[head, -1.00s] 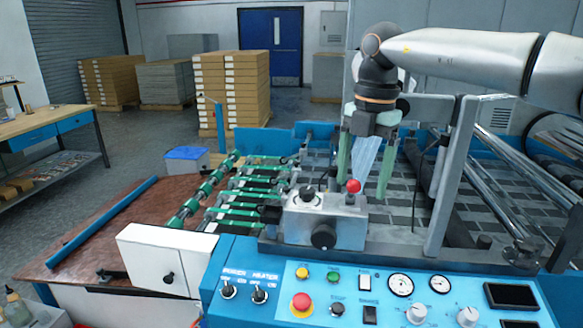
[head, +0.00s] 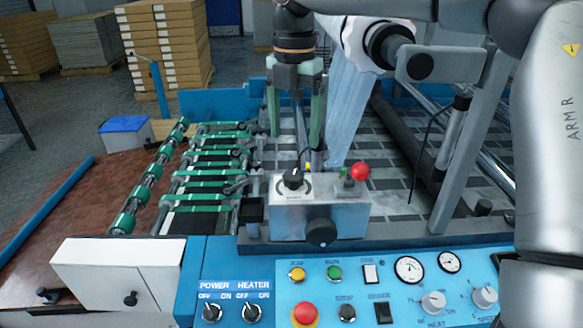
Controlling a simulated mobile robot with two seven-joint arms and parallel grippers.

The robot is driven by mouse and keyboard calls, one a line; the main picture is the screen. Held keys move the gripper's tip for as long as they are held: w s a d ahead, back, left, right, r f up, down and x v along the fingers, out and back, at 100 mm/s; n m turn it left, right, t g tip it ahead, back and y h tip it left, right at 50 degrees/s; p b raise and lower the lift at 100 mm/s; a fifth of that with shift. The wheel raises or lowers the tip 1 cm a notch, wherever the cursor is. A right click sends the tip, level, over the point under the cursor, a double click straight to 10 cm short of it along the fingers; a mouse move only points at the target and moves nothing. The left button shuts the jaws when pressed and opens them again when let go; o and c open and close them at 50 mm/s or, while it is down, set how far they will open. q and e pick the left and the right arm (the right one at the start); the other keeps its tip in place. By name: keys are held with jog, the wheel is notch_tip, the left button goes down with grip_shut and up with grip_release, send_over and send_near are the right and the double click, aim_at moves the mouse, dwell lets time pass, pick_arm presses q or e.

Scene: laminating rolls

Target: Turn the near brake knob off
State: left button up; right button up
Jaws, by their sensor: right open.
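A silver control box (head: 345,220) stands on the machine's near rail. On its top is a black knob (head: 293,179) with a white pointer and a dial plate; it looks like the near brake knob, but its label is too small to read. My right gripper (head: 296,140) points down with its green fingers apart and empty. In the picture it is just above the black knob, with clear space between fingertips and knob. I cannot tell how far behind the knob it is. My left gripper is not in view.
A red ball-topped lever (head: 360,172) stands right of the knob, and a larger black knob (head: 321,232) is on the box's front. The blue panel (head: 262,283) below has switches, gauges and a red button (head: 305,314). A pale blue sheet (head: 352,110) hangs behind.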

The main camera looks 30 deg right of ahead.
aim_at(293, 175)
notch_tip(293, 175, down, 9)
jog(key=shift+w+f+p, duration=0.1)
jog(key=shift+p, duration=0.2)
grip_shut()
dwell(0.6)
